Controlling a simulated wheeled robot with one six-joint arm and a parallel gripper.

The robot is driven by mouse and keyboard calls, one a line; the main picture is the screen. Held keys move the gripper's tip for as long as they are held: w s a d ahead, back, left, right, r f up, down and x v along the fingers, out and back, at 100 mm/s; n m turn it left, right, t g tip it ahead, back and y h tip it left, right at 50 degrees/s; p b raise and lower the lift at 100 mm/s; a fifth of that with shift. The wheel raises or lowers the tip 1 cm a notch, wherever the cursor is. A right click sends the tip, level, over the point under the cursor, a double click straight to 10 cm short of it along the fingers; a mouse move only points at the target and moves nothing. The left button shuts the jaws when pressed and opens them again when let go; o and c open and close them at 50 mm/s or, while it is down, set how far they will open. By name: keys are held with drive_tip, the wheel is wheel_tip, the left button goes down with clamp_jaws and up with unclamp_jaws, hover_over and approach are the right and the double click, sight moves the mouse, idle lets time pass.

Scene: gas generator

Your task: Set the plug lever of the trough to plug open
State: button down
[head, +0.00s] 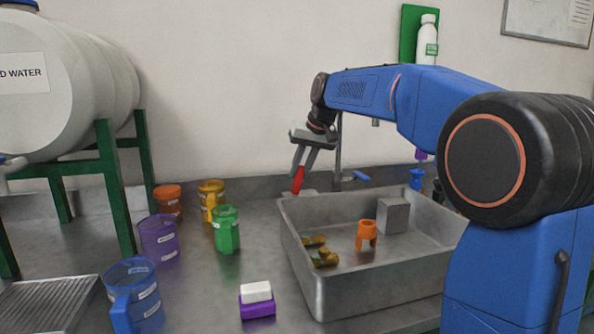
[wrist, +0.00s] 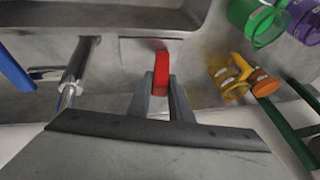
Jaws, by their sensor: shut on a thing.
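The trough (head: 385,288) is a grey metal basin on the bench, right of centre in the head view. The red plug lever (head: 298,180) stands at its back left corner. It also shows in the wrist view (wrist: 161,71), between the two fingers. My gripper (head: 304,162) comes down from above and is shut on the red lever. In the head view the lever leans slightly. The plug itself cannot be made out.
An orange piece (head: 366,235), a grey block (head: 393,216) and brownish pieces (head: 325,258) lie in the trough. A tap (head: 338,150) stands close right of my gripper. Green (head: 227,232), yellow (head: 212,199), purple (head: 158,240) and blue (head: 137,295) cups stand left.

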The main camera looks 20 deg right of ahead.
drive_tip(key=shift+d, duration=0.1)
drive_tip(key=c, duration=1.6)
unclamp_jaws()
drive_tip(key=shift+r, duration=0.1)
drive_tip(key=shift+v, duration=3.6)
drive_tip(key=shift+d, duration=0.1)
drive_tip(key=shift+c, duration=0.3)
